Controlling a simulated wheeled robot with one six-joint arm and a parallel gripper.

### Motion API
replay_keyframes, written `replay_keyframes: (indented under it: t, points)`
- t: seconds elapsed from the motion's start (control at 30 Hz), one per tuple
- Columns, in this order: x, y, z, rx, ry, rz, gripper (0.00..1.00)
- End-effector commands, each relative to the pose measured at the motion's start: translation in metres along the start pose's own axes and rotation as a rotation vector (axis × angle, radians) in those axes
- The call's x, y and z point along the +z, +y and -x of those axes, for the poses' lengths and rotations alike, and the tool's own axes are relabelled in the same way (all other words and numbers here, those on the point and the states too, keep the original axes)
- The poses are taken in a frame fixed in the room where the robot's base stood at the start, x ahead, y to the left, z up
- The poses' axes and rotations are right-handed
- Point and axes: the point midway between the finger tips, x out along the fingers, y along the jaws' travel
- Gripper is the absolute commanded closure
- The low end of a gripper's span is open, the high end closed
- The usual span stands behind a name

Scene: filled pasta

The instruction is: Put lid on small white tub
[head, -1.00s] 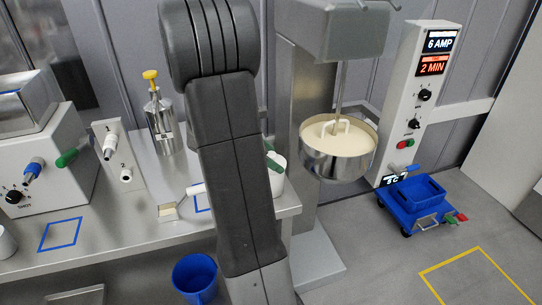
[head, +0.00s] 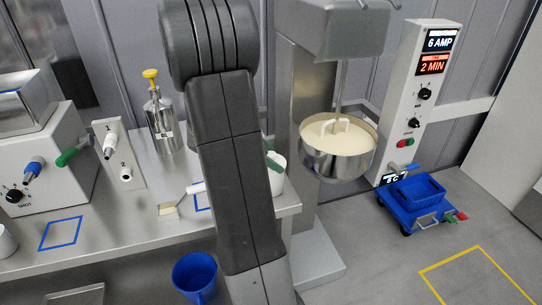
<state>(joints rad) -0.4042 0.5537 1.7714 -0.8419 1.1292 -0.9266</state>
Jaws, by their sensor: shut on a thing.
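A white rounded container (head: 278,178), which may be the small white tub, shows partly at the right end of the steel counter, behind my arm. Something green (head: 274,160) shows at its upper left, beside my arm; I cannot tell whether it is part of the tub, a lid or another thing. No lid can be clearly made out. My dark arm stands upright across the middle of the view and hides part of the counter. My gripper is hidden and cannot be seen.
A brush (head: 169,211) lies near the counter's front edge, left of my arm. A steel pump bottle (head: 162,125) stands behind it. A mixer bowl (head: 337,160) is at the right. A blue bucket (head: 194,278) and a blue cart (head: 412,205) are on the floor.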

Motion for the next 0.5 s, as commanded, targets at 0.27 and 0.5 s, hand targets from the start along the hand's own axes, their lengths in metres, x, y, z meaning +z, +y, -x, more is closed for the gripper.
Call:
replay_keyframes:
  t: [0.27,0.5]
  points:
    - [-0.0001,-0.0001,-0.0004,0.000,0.000,0.000,0.39]
    - [-0.0001,0.0000,-0.0003,0.000,0.000,0.000,0.17]
